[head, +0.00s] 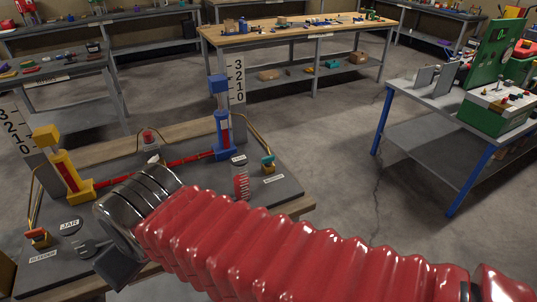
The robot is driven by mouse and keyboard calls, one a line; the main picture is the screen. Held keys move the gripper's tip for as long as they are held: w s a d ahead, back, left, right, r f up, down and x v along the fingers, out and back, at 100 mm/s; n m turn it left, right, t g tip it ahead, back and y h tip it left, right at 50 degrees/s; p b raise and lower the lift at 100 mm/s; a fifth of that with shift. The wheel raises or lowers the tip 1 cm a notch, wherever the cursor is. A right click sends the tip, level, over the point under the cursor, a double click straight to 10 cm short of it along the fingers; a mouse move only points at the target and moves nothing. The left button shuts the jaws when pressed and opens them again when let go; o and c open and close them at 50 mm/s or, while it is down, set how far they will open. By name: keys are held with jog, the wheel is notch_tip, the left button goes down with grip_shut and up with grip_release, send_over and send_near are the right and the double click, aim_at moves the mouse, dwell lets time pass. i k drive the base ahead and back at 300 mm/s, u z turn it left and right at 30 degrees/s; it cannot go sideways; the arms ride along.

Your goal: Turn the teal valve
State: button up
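The small teal valve (267,160) sits on the right side of a dark grey board (205,190), beside a blue cylinder (222,130) with a numbered scale behind it. A thin brass-coloured line runs near it. My gripper (98,258) is at the front left of the board, beyond the metal wrist of my red arm and well away from the teal valve. Its dark end parts show only partly, and I cannot tell whether its fingers are open or shut. Nothing is seen held in it.
A yellow cylinder (68,180) and an orange-red valve (38,237) stand at the board's left. A red line (150,166) joins the cylinders. A red coil (241,186) lies near the teal valve. My arm covers the board's front.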

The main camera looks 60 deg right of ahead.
aim_at(267, 161)
jog(key=u, duration=0.05)
jog(key=k, duration=1)
jog(key=z, duration=0.5)
jog(key=i, duration=1.05)
jog(key=z, duration=0.1)
